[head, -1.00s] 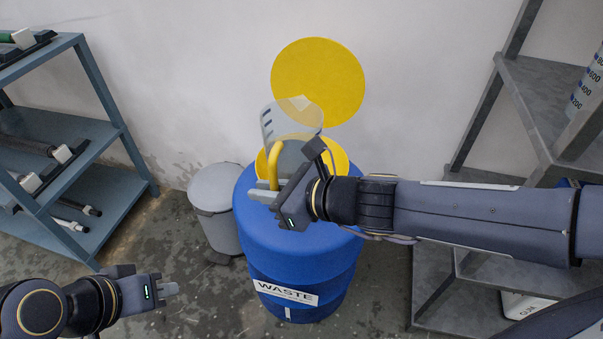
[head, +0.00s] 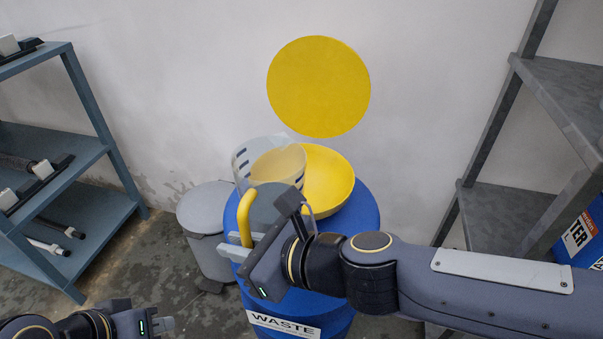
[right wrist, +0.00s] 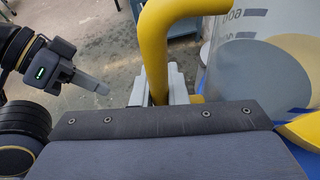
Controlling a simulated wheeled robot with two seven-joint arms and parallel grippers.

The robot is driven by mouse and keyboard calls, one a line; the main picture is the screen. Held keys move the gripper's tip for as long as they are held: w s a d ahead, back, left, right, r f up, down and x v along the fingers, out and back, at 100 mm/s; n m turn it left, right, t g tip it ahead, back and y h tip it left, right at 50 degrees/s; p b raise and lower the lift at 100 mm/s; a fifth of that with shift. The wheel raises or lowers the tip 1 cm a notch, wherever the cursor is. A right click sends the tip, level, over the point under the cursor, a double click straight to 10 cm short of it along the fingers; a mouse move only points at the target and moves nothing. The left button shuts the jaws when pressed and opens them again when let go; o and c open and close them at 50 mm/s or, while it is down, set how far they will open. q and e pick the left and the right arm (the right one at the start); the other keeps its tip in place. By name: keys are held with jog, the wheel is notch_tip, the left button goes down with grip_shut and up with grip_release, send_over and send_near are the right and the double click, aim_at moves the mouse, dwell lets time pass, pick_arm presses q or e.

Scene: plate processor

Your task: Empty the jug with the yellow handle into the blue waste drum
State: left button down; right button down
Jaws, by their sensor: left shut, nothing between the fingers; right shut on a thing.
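The clear jug (head: 241,172) with dark scale marks is above the blue waste drum (head: 364,217), beside and partly in front of the yellow funnel (head: 335,185) on its top. My right gripper (head: 240,248) is shut on its yellow handle (head: 244,217), which also shows in the right wrist view (right wrist: 155,50). A grey round area shows through the jug wall; I cannot tell whether it is liquid or the base. No stream is visible. The jug's exact tilt is unclear. My left gripper (head: 165,325) is shut and empty, low at the left.
A grey pedal bin (head: 205,220) stands left of the drum. Blue shelving (head: 75,180) is at the left, grey metal shelving (head: 500,210) at the right. A yellow disc (head: 319,87) is on the wall behind. Wet floor shows at the left.

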aim_at(237, 179)
jog(key=w+r+m+g+p, duration=0.1)
jog(key=r+m+p, duration=0.1)
jog(key=p, duration=0.4)
jog(key=w+d+r+m+g+y+p, duration=0.1)
jog(key=w+r+m+g+p, duration=0.1)
jog(key=p, duration=0.4)
jog(key=w+r+m+g+p, duration=0.1)
jog(key=w+r+m+p, duration=0.1)
jog(key=p, duration=0.4)
jog(key=shift+d+r+g+y+p, duration=0.2)
jog(key=shift+d+g+y+p, duration=0.1)
jog(key=shift+d, duration=0.1)
jog(key=shift+w+d+r+m+g+p, duration=0.2)
jog(key=shift+m+g+p, duration=0.25)
jog(key=shift+p, duration=0.4)
jog(key=shift+w+r+m+y+p, duration=0.2)
jog(key=shift+w+m+y+p, duration=0.2)
jog(key=shift+p, duration=0.15)
jog(key=shift+w+d+r+m+g+p, duration=0.15)
jog(key=shift+w+r+m+g+p, duration=0.1)
jog(key=shift+p, duration=0.2)
jog(key=shift+w+d+r+m+y+p, duration=0.15)
jog(key=shift+w+m+p, duration=0.15)
jog(key=shift+w+p, duration=0.1)
jog(key=shift+w+d+r+m+y+p, duration=0.1)
jog(key=shift+w+r+m+y+p, duration=0.05)
jog(key=shift+w+m+p, duration=0.2)
